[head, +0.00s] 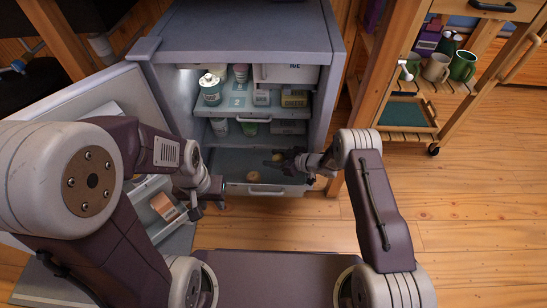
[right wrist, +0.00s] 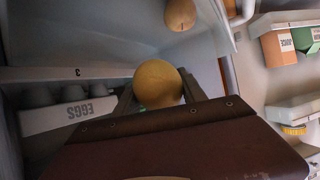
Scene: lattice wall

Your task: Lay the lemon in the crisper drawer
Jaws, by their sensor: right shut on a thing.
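The lemon, a round yellow fruit (right wrist: 157,82), sits between the fingers of my right gripper (right wrist: 158,92) in the right wrist view. In the head view my right gripper (head: 282,161) is shut on it, above the pulled-out crisper drawer (head: 265,190) at the fridge's bottom. The lemon (head: 277,156) is partly hidden there by the fingers. A brownish round item (head: 253,176) lies in the drawer near its front; it also shows at the top of the right wrist view (right wrist: 180,14). My left gripper (head: 207,200) hangs left of the drawer, with nothing visible in it; its finger gap is unclear.
The fridge (head: 245,30) stands open, its door (head: 95,110) swung left with items in its bins. Shelves above the drawer hold a jar (head: 210,88), cartons and an egg box (right wrist: 70,112). A wooden cart (head: 420,90) with mugs stands right. Floor at right is clear.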

